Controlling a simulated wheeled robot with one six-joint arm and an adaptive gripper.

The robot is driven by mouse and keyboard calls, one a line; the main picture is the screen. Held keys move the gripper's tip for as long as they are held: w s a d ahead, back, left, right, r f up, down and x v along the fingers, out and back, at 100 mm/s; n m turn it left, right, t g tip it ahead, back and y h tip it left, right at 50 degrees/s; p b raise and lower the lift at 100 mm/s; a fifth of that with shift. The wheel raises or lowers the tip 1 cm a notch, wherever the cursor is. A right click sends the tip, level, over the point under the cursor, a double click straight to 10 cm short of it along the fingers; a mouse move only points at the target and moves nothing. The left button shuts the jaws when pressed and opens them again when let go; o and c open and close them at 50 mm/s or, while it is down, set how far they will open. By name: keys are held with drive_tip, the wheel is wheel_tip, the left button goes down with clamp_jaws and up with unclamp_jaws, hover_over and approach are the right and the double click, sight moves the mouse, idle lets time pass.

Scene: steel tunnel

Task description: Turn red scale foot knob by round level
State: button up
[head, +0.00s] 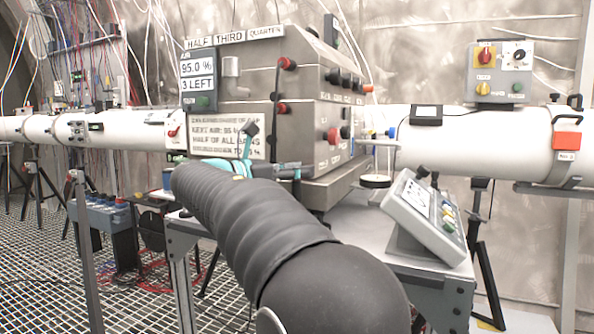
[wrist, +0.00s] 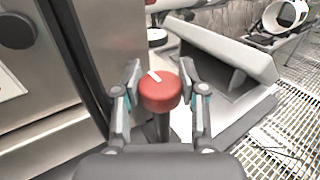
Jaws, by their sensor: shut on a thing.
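The red knob (wrist: 160,94) is a round cap with a white mark on its top, on a dark stem, in the middle of the wrist view. My gripper (wrist: 160,77) is shut on it, with one finger at its left side and one at its right. A small round white disc (wrist: 156,36) shows beyond the knob; I cannot tell whether it is the round level. In the head view, my arm hides the knob and most of my gripper.
A large steel cabinet (head: 311,110) with knobs and signs stands close by. A grey slanted console (head: 425,217), also in the wrist view (wrist: 222,55), stands on the table (head: 350,225). A white pipe (head: 480,140) runs behind. Grating floor (head: 60,270) lies left.

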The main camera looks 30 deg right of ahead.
drive_tip(key=shift+n+t+y, duration=0.55)
drive_tip(key=shift+n+t, duration=0.55)
drive_tip(key=shift+t, duration=0.55)
drive_tip(key=shift+n+t+y, duration=0.55)
drive_tip(key=shift+n+t, duration=0.55)
drive_tip(key=shift+t, duration=0.55)
drive_tip(key=o, duration=1.2)
drive_tip(key=shift+c, duration=0.2)
drive_tip(key=v, duration=1.2)
